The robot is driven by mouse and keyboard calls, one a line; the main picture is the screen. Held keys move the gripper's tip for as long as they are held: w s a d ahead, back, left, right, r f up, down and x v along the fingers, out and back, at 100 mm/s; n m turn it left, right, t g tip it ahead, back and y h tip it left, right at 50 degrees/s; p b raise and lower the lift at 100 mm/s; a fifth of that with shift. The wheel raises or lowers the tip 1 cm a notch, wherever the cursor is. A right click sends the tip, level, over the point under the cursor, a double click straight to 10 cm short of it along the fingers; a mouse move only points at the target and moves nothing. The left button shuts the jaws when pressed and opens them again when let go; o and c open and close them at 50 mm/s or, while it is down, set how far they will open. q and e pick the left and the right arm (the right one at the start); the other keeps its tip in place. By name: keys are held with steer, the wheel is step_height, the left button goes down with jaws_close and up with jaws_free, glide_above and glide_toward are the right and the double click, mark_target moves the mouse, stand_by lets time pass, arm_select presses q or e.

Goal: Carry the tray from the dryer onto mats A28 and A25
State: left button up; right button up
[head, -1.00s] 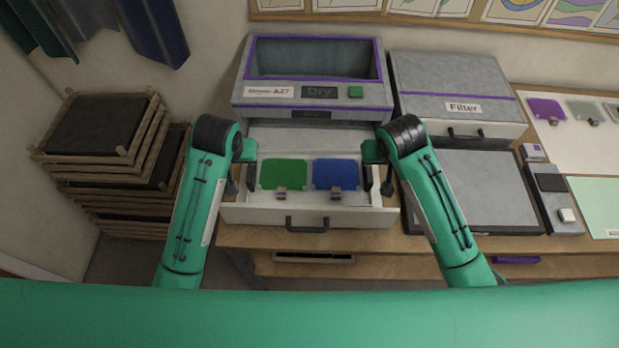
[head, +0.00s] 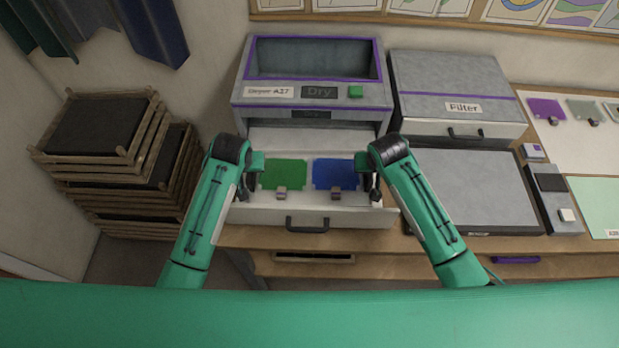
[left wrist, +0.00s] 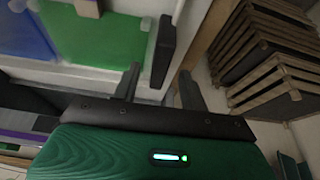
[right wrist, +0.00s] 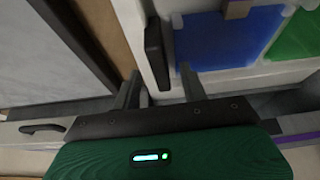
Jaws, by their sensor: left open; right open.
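The pale tray (head: 309,196) lies in the dryer's (head: 313,80) pulled-out drawer. It carries a green glass sheet (head: 284,174) and a blue glass sheet (head: 335,174), each with a small clip at its front edge. My left gripper (head: 243,190) is open at the tray's left end; in the left wrist view a black handle (left wrist: 164,50) stands just ahead of its spread fingers. My right gripper (head: 374,189) is open at the right end, with another black handle (right wrist: 154,52) ahead of its fingers.
The filter box (head: 458,95) and a grey flat panel (head: 470,188) stand right of the dryer. A small dark device (head: 553,200) sits beside the green mat. Stacked wooden racks (head: 100,130) stand at left. The drawer front (head: 270,217) rises before the tray.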

arm_select(q)
steer(key=shift+x, duration=1.5)
arm_select(e)
steer(key=shift+x, duration=1.5)
arm_select(q)
jaws_close()
arm_select(e)
jaws_close()
arm_select(q)
steer(key=shift+r, duration=0.1)
